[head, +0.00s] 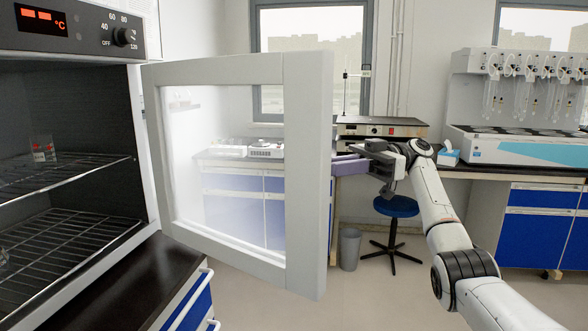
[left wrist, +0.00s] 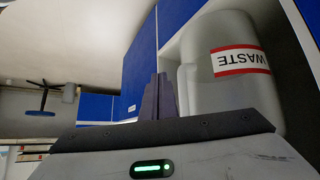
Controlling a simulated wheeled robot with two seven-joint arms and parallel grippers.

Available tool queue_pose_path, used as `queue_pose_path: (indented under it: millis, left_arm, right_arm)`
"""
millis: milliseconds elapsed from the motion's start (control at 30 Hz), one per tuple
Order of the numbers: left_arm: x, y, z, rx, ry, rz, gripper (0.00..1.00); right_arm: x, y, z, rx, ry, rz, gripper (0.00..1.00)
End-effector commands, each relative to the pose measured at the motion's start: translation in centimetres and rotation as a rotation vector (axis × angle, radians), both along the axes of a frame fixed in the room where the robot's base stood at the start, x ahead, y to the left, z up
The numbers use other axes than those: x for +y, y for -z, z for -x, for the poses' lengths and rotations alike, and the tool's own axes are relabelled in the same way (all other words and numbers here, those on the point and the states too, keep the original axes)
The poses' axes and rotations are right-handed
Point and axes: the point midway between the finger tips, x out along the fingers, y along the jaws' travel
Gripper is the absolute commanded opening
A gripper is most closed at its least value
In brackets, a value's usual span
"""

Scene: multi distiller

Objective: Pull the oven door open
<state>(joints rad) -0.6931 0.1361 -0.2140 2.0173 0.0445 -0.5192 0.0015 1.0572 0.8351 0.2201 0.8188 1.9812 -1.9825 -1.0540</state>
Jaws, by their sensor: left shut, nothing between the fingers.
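The oven door (head: 305,170), a white frame around a glass pane, stands swung well open in the head view. The oven (head: 68,130) shows its dark interior and wire racks at left. My right gripper (head: 346,163) is at the door's free outer edge, its purple fingers partly hidden by the frame. I cannot tell whether they touch the door or are closed. The door's handle is not visible. My left gripper (left wrist: 158,98) shows only in the left wrist view, its fingers together and empty, away from the door.
In the left wrist view a container labelled WASTE (left wrist: 235,75) is close beside the left fingers, with blue cabinet fronts (left wrist: 140,70) behind. In the head view a blue stool (head: 396,207) and a grey bin (head: 349,248) stand beyond the door. Open floor lies below.

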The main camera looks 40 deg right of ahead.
Motion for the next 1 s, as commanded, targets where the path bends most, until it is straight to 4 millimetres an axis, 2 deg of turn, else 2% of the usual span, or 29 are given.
queue_pose_path:
  millis: [167, 533, 567, 667, 1000]
  left_arm:
    - [-0.04, -0.18, -0.15, -0.004, 0.000, 0.001, 0.00]
    - [-0.14, -0.41, -0.29, -0.008, -0.001, 0.004, 0.00]
    - [-0.14, -0.43, -0.30, -0.009, -0.001, 0.004, 0.00]
    - [-0.17, -0.49, -0.32, -0.010, -0.002, 0.005, 0.00]
    - [-0.19, -0.49, -0.24, -0.008, -0.001, 0.006, 0.00]
  right_arm:
    - [-0.89, -0.05, 0.24, 0.000, 0.004, -0.003, 0.00]
    - [-0.94, 0.02, 0.32, 0.000, 0.002, -0.002, 0.00]
    - [-0.94, 0.02, 0.32, 0.000, 0.002, -0.002, 0.14]
    - [-0.95, 0.01, 0.34, 0.000, 0.001, -0.002, 0.31]
    - [-1.02, -0.22, 0.47, 0.000, -0.001, -0.001, 0.31]
